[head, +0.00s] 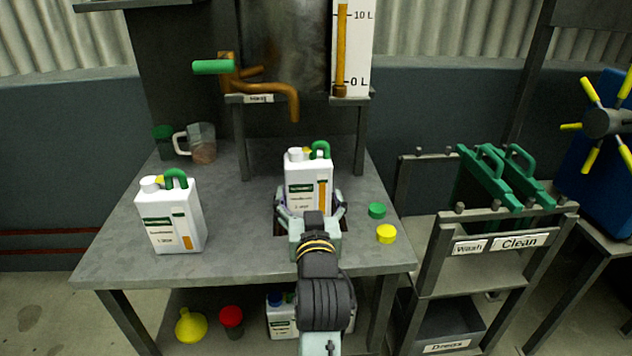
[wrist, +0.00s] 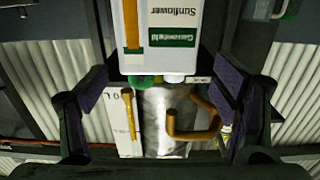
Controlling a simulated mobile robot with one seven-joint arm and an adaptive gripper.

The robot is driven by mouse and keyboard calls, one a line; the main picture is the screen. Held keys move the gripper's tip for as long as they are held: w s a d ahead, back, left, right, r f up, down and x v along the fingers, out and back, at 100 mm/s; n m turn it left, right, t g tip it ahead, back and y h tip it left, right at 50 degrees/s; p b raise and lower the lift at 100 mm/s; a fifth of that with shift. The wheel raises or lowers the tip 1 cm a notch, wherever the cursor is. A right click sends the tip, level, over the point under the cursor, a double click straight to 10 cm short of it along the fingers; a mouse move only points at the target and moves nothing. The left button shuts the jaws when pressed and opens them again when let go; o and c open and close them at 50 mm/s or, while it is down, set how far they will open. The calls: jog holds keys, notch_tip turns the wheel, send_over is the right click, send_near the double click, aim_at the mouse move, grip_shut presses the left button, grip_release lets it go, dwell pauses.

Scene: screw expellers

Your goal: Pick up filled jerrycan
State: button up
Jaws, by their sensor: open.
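A white jerrycan (head: 308,183) with a green handle and a tall orange strip stands upright on the grey table, below the brown spout. My gripper (head: 311,212) is open in front of it, with a finger on each side of its lower part. In the wrist view the jerrycan (wrist: 180,50) appears upside down, with the label "Sunflower", between the open fingers of my gripper (wrist: 164,95). I cannot tell whether the fingers touch it. A second white jerrycan (head: 171,222) with a shorter orange strip stands at the table's left; its cap area is white and yellow.
A green cap (head: 377,210) and a yellow cap (head: 386,233) lie right of my gripper. A clear jug (head: 200,143) stands at the back left. The brown spout (head: 288,95) hangs above and behind the middle jerrycan. A rack (head: 500,240) stands at the right.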

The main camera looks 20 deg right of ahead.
aim_at(307, 179)
jog(key=o, duration=0.4)
jog(key=x, duration=0.4)
jog(key=shift+c, duration=0.2)
jog(key=shift+p+x, duration=0.7)
jog(key=shift+x, duration=2.45)
jog(key=shift+d+f, duration=0.2)
jog(key=c, duration=1.8)
jog(key=shift+r, duration=0.2)
